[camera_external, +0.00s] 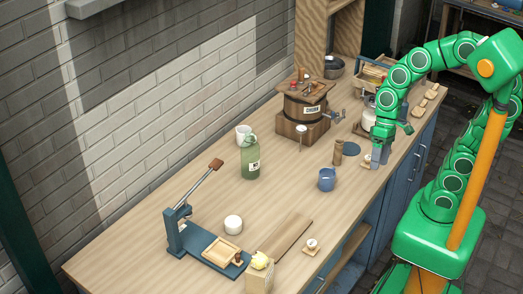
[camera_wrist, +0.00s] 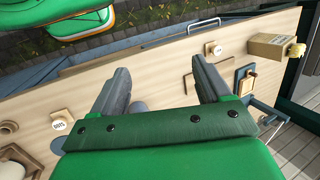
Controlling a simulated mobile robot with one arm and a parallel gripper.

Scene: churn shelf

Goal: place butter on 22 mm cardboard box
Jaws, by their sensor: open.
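A yellow lump, which looks like the butter (camera_external: 260,260), sits on top of a tan cardboard box (camera_external: 258,281) at the near edge of the counter. In the wrist view the box (camera_wrist: 268,45) is at the upper right, with the yellow butter (camera_wrist: 297,51) at its end. Whether the box is the 22 mm one cannot be read. My gripper (camera_external: 380,162) is open over the right part of the counter, far from both. Its two fingers (camera_wrist: 160,70) stand apart with nothing held between them.
The churn (camera_external: 305,108), a green jug (camera_external: 250,162) and a lever press (camera_external: 185,232) stand along the counter. A wooden board (camera_external: 287,238) lies beside the box. The counter's middle is mostly clear.

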